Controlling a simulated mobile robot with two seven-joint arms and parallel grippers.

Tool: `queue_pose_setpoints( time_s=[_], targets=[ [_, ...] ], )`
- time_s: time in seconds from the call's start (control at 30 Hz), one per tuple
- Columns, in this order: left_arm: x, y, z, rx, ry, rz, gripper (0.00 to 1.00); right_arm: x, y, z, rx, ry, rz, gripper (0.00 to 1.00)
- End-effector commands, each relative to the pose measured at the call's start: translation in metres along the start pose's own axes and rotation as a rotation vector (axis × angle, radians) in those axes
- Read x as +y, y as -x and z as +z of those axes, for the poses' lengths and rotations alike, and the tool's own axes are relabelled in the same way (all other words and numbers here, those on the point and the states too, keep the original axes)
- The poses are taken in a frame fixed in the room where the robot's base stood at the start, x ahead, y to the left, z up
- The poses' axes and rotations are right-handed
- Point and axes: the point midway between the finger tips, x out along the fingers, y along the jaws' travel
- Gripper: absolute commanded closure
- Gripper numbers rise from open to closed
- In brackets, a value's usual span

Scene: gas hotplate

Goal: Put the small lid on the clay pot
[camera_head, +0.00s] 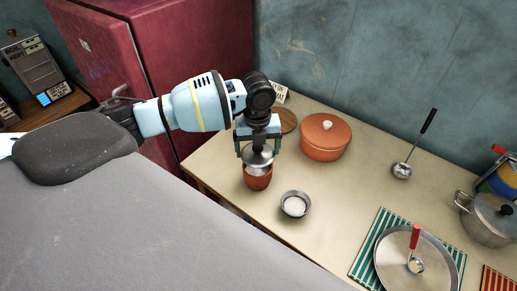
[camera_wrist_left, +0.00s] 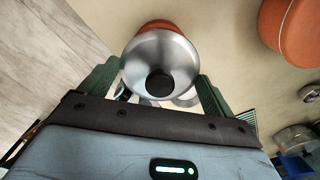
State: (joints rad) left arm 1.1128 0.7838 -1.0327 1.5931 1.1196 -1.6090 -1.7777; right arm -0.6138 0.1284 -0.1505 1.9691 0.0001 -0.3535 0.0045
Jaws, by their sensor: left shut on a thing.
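The small lid (camera_head: 257,158) is a silver metal disc with a dark knob. My left gripper (camera_head: 259,150) points down and is shut on it. The clay pot (camera_head: 258,182) is a small reddish-brown pot on the table, directly under the lid. In the left wrist view the lid (camera_wrist_left: 150,52) lies between the green fingers of my left gripper (camera_wrist_left: 160,80), and the pot (camera_wrist_left: 155,25) shows behind its upper edge. The lid hides most of the pot's mouth. I cannot tell whether lid and pot touch. My right gripper is not in view.
A small metal bowl (camera_head: 295,204) stands just right of the clay pot. An orange lidded pot (camera_head: 325,138) and a round wooden board (camera_head: 286,121) are behind. The table's front edge is close.

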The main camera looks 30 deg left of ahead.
Motion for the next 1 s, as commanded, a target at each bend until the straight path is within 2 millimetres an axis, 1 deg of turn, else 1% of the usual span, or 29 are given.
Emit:
queue_pose_setpoints(
  time_s=[0.33, 0.6, 1.0],
  targets=[
    [0.0, -0.001, 0.0, 0.0, -0.009, 0.001, 0.33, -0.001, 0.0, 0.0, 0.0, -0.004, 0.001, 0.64],
    [0.0, 0.0, 0.001, -0.001, -0.008, -0.001, 0.33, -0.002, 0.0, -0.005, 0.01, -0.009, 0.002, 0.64],
    [0.001, -0.027, 0.0, 0.003, -0.008, 0.002, 0.33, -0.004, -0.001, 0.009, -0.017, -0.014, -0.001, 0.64]
  ],
)
